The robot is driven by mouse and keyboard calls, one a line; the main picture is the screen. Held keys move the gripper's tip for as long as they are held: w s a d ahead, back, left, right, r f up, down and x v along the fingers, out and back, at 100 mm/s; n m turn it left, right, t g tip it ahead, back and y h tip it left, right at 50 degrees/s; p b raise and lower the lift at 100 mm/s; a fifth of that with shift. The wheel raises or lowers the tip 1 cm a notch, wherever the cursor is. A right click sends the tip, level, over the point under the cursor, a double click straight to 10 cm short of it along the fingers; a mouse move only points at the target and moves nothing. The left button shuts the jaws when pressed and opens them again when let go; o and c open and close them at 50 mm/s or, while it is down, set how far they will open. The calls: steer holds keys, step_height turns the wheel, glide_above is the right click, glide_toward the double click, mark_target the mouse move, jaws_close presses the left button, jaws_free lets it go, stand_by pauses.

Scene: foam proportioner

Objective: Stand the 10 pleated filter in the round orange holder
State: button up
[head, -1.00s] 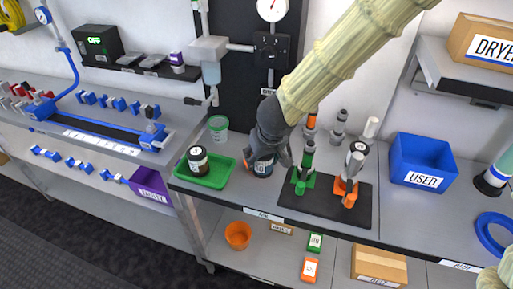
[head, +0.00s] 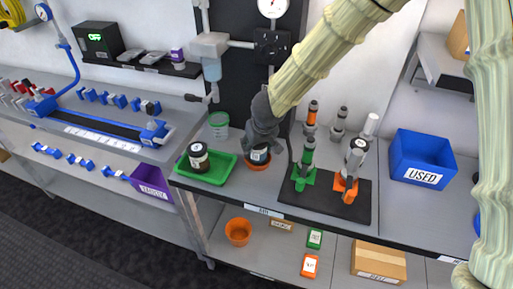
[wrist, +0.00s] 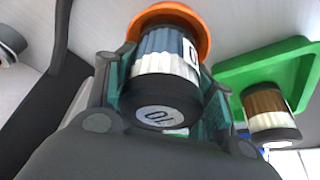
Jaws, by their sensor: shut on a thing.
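The 10 pleated filter (wrist: 167,75) has white pleats, a dark band and a black cap marked 10. My gripper (head: 262,142) is shut on it, with a finger on each side in the wrist view. The round orange holder (head: 257,166) is on the bench just below the filter in the head view. In the wrist view the orange rim (wrist: 170,12) shows behind the filter's far end. The filter looks lined up with the holder. Whether it is seated inside or just above is hidden.
A green tray (head: 222,175) with another black-capped filter (head: 198,156) is left of the holder. A green cup (head: 219,124) stands behind it. A black mat (head: 325,203) with green and orange stands is close on the right. A blue USED bin (head: 420,158) is farther right.

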steer(key=o, duration=1.1)
steer(key=shift+f, duration=0.1)
steer(key=shift+o, duration=0.2)
steer(key=p+v, duration=0.3)
steer(key=v, duration=0.9)
